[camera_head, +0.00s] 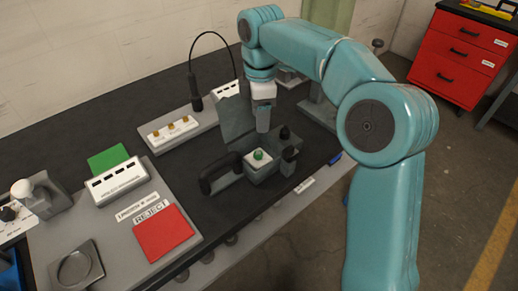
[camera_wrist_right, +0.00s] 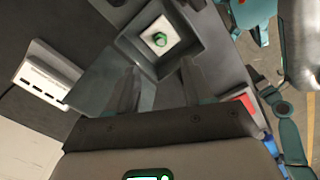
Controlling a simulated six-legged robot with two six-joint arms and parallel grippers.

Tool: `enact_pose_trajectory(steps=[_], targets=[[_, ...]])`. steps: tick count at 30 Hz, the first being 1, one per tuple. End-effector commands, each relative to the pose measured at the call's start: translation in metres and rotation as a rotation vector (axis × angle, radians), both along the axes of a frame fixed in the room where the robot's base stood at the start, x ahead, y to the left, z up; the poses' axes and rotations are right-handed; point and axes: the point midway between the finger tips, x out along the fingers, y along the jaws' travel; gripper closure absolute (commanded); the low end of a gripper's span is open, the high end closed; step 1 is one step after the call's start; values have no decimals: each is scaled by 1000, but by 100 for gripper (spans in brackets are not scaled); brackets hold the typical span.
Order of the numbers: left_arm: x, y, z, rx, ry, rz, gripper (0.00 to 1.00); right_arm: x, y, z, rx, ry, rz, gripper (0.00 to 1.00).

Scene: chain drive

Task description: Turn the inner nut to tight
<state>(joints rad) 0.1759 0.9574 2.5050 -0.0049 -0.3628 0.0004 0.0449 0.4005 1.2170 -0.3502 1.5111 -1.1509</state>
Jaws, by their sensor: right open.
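No part I can pick out for certain as the inner nut shows; it may be hidden or too small to tell. My right gripper (camera_head: 263,120) points down over the bench, just behind a grey block with a green round piece (camera_head: 258,155) on a white square. In the right wrist view the same green piece (camera_wrist_right: 160,40) sits in a square grey housing beyond the fingers. My right gripper (camera_wrist_right: 150,95) is open, with nothing seen between its fingers. My left gripper is not in view.
A grey tray (camera_head: 160,146) with small gold pieces lies behind left. A black curved handle (camera_head: 218,173) and dark knobs (camera_head: 289,154) flank the block. A red REJECT pad (camera_head: 163,232), a green pad (camera_head: 108,158) and a labelled white box (camera_head: 118,183) are at left.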

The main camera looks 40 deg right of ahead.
Motion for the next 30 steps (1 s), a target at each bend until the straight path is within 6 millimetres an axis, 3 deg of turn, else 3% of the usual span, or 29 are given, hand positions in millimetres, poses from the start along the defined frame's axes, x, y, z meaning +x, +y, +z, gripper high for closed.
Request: enact_pose_trajectory(steps=[1,9,15,28,30], targets=[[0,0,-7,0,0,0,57,-2,0,-17,1,4,1,49],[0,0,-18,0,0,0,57,-2,0,-79,1,5,0,49],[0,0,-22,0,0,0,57,0,0,-109,0,2,0,49],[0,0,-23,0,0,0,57,3,0,-120,0,0,0,49],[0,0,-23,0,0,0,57,2,0,-120,0,0,0,72]])
